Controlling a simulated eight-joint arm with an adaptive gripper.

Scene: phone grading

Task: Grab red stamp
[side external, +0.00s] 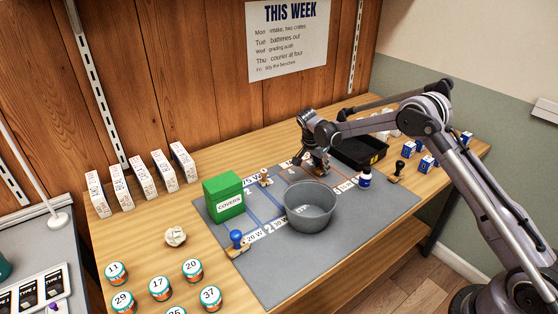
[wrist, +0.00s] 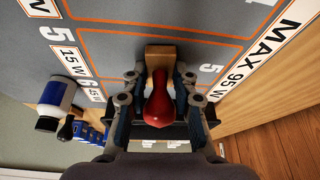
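The red stamp (wrist: 159,102), with a rounded red handle and a wooden block base (wrist: 160,55), lies between the fingers of my gripper (wrist: 161,78) in the wrist view. One finger is on each side of it, close to the block and lower handle. I cannot tell whether the fingers press on it or stand just clear. In the side view my gripper (side external: 318,168) is low over the grey mat, behind the grey pot, and the red handle is mostly hidden there.
A grey pot (side external: 310,207) stands in front of my gripper. A black tray (side external: 358,153) is close on its right, with a white-and-blue bottle (side external: 365,178) and a black stamp (side external: 399,168) nearby. A green box (side external: 224,196) and blue stamp (side external: 236,239) stand left.

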